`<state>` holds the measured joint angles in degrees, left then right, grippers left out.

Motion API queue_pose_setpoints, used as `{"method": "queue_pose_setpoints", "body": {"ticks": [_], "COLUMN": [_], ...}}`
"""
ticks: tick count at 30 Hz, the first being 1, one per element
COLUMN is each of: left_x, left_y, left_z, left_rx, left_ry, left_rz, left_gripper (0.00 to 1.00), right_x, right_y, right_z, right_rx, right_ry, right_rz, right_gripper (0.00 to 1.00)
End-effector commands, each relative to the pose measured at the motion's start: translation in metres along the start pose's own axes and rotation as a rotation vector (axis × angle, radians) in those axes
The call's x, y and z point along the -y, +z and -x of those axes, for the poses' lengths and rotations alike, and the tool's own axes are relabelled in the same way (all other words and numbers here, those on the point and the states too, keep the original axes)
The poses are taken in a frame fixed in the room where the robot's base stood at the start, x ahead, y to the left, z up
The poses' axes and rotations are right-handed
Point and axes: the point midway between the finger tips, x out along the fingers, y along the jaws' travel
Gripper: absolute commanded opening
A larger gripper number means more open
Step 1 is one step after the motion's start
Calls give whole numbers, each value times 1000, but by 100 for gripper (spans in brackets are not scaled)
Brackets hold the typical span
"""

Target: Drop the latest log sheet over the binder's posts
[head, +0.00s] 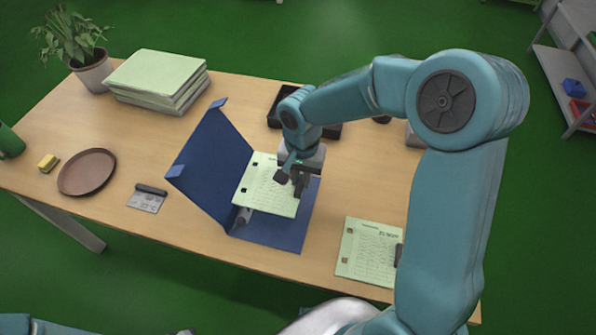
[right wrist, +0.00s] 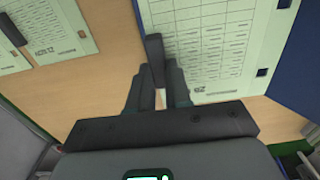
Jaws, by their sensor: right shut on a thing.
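A pale green log sheet (head: 262,190) with printed rows and two square holes along its left edge is in my right gripper (head: 293,184). The gripper is shut on its right edge and holds it over the open blue binder (head: 275,232). The binder's cover (head: 212,160) stands tilted up on the left. A grey metal part (head: 243,216) shows by the spine below the sheet; the posts are otherwise hidden. In the right wrist view the jaws (right wrist: 158,65) pinch the held sheet (right wrist: 215,45), with binder blue (right wrist: 300,75) beyond. My left gripper is out of view.
Another log sheet (head: 365,252) lies on the table (head: 330,205) at the front right, with a dark bar (head: 398,256) on it. A black tray (head: 284,104) is behind the binder.

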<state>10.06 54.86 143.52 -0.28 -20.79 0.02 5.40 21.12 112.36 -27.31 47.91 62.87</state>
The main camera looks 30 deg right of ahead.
Motion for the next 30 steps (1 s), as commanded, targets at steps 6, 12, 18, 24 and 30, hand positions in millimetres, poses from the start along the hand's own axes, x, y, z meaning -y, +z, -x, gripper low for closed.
{"method": "queue_pose_setpoints", "body": {"ticks": [6,12,18,24,30], "left_x": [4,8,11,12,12], "left_y": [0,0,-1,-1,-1], "left_z": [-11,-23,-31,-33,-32], "left_rx": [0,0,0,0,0], "left_ry": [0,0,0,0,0], "left_rz": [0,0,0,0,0], "left_gripper": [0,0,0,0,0], "right_x": [-2,-1,0,2,2], "right_y": [2,1,-1,-2,-2], "right_z": [-16,-34,-49,-52,-52], "right_rx": [1,1,0,0,0], "right_ry": [1,0,1,0,0], "right_rz": [-1,0,1,1,1], "right_gripper": [0,0,0,0,0]}}
